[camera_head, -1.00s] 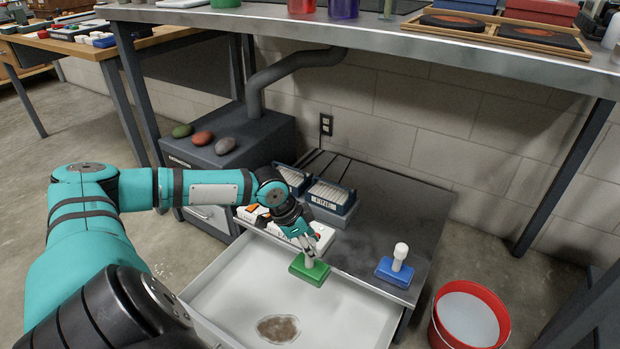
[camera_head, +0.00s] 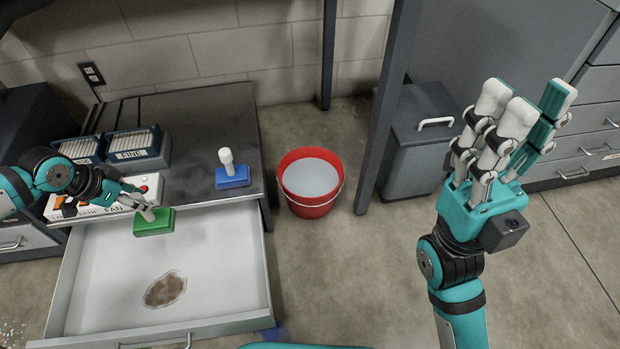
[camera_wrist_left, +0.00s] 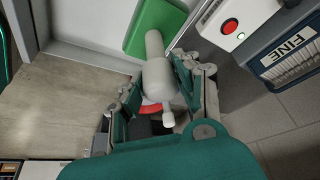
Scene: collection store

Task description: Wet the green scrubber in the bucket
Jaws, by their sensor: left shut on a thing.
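The green scrubber (camera_head: 153,223) has a flat green block and a pale upright handle. My left gripper (camera_head: 149,207) is shut on its handle, over the back part of the open white drawer. In the left wrist view the handle (camera_wrist_left: 158,75) lies between the fingers and the green block (camera_wrist_left: 155,24) is beyond it. The red bucket (camera_head: 302,208) stands on the floor right of the drawer, filled with pale grey liquid (camera_head: 311,177). My right gripper (camera_head: 522,105) is raised at the right, fingers extended, open and empty.
A blue scrubber (camera_head: 232,177) stands on the dark cabinet top near its right edge. A white box with a red button (camera_head: 115,198) and slide trays (camera_head: 137,147) are behind my left gripper. The drawer floor (camera_head: 215,255) has a brown stain (camera_head: 165,290). A table leg (camera_head: 385,110) rises just right of the bucket.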

